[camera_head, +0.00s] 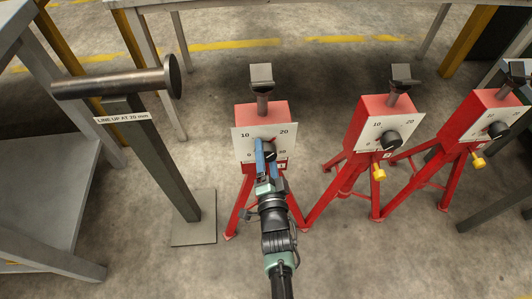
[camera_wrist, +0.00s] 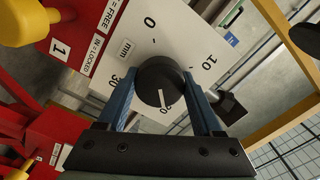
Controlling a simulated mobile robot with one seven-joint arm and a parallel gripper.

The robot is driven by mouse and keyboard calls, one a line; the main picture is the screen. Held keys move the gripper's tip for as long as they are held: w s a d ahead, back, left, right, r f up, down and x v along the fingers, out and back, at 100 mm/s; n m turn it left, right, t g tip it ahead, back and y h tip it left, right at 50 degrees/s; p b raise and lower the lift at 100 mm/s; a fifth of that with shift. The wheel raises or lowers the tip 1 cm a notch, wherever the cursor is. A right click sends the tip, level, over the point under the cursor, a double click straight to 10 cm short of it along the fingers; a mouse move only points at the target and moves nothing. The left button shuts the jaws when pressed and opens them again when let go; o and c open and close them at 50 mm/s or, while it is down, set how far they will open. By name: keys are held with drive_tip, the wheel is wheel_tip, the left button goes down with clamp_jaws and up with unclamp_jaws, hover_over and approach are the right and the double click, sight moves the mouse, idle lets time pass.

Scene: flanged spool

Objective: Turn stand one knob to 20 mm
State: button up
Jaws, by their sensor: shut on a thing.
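Stand one (camera_head: 262,115) is a red stand with a white dial plate marked 0, 10, 20 and 30 mm. Its black round knob (camera_wrist: 152,78) is between the blue fingers of my gripper (camera_head: 266,149), which are shut on it from both sides. In the wrist view, the dial plate (camera_wrist: 125,42) shows 0, 10 and 30. The white line on the knob points at the partly covered 20; I cannot tell if it is exact. A yellow lock knob (camera_wrist: 28,22) sits beside the labels reading IN = LOCKED and OUT = FREE.
Two more red stands, a middle one (camera_head: 375,113) and a right one (camera_head: 485,112), stand to the right. A grey table (camera_head: 35,190) is at left.

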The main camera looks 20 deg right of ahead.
drive_tip(key=shift+f, duration=0.1)
drive_tip(key=o, duration=1.4)
drive_tip(key=shift+c, duration=0.2)
drive_tip(key=p+v, duration=0.3)
drive_tip(key=v, duration=1)
